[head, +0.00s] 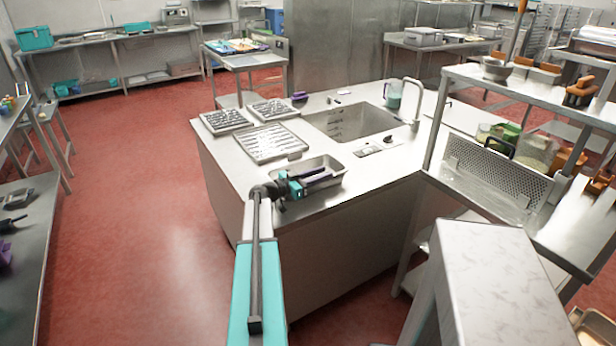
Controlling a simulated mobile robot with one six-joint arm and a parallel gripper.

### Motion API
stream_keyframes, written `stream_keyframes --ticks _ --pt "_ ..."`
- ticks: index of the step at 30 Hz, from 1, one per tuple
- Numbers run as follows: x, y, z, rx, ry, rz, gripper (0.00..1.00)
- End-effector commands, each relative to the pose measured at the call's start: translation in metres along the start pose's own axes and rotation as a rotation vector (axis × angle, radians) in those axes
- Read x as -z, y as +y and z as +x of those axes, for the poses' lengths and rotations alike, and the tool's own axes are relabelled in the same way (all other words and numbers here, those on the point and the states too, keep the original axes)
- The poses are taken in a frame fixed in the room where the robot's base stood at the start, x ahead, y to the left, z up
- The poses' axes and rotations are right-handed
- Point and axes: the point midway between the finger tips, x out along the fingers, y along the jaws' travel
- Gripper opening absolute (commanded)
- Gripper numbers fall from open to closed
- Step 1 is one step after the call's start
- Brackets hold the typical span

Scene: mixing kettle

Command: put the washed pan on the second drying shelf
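A shallow rectangular steel pan (325,163) sits at the near edge of the steel sink counter (235,160). My arm reaches forward to it, and my gripper (314,181) is at the pan's near left side, overlapping it in the picture. Dark purple parts show at the gripper's end, over the pan. I cannot tell whether the fingers are open or closed, or whether they touch the rim. A steel rack stands at the right, with an upper shelf (545,92) and a lower shelf (490,190). Which level is the second drying shelf is not clear.
The sink (352,120) and its tall tap (415,98) lie beyond the pan. Ribbed trays (270,143) are left of it. A perforated panel (495,168), clear containers and orange-handled items crowd the rack. Red floor (150,230) at the left is clear.

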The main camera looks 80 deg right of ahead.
Motion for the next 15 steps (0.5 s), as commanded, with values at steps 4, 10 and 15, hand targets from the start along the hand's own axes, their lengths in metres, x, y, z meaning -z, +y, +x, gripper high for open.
stream_keyframes --ticks 4,10,15 --pt "0.0002 0.0 -0.0001 0.0 0.0 0.0 0.26" --pt "0.0002 0.0001 0.0 0.0 0.0 0.0 0.0" --pt "0.0002 0.0002 0.0001 -0.001 0.0 0.0 0.0"
